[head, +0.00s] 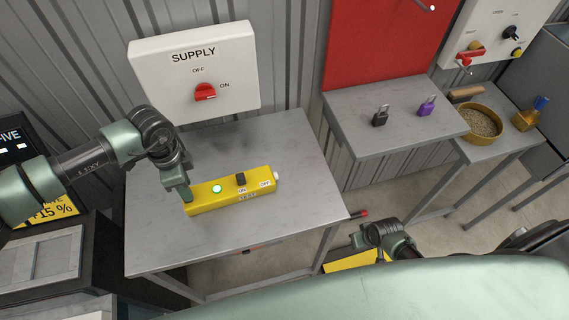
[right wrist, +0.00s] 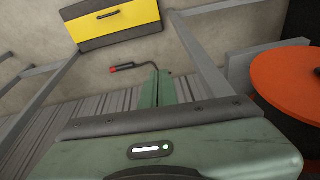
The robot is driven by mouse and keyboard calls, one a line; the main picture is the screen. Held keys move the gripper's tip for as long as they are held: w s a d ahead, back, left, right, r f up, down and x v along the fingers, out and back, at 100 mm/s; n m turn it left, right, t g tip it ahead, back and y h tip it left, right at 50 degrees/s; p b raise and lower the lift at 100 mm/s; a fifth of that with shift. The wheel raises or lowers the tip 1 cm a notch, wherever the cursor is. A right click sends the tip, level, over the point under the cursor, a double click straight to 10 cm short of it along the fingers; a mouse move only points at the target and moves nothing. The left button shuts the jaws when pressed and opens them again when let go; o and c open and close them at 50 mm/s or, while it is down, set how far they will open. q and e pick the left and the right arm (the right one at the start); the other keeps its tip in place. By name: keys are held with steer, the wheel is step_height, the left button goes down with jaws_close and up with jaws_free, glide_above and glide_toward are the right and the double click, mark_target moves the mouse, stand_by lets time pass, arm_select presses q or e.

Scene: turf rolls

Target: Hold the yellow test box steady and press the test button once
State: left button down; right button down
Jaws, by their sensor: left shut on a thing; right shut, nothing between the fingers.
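The yellow test box (head: 228,194) lies on the grey table. A green light (head: 216,188) glows on its top, a black switch (head: 240,178) stands beside the ON and OFF labels, and a white button-like knob (head: 277,176) sits on its right end. My left gripper (head: 187,196) is shut on the box's left end. My right gripper (head: 378,238) is beyond the table's right edge, apart from the box. Its fingers (right wrist: 156,88) are shut and empty in the right wrist view. The test box is not in that view.
The SUPPLY panel (head: 195,70) has its red knob (head: 205,92) at ON. A red-tipped rod (head: 358,214) sticks out near the table's right edge. A yellow case (right wrist: 118,20) with a black handle is below.

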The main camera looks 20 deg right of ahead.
mark_target(275, 176)
steer(key=w+r+t+y, duration=0.1)
steer(key=w+r, duration=0.5)
steer(key=r, duration=0.3)
steer(key=w+r+y, duration=0.1)
steer(key=w+r, duration=0.5)
steer(key=r, duration=0.3)
steer(key=w+a+r+n+y, duration=0.2)
steer(key=w+a+r+y, duration=0.1)
steer(key=a+r, duration=0.8)
step_height(275, 176, up, 3)
steer(key=shift+w+n+t+y, duration=0.2)
steer(key=shift+n+t+y, duration=0.1)
steer(key=shift+n+y, duration=0.1)
steer(key=shift+a+f, duration=0.1)
steer(key=shift+a, duration=0.05)
steer(key=x, duration=1)
steer(key=shift+w+a, duration=0.1)
steer(key=shift+a, duration=1.85)
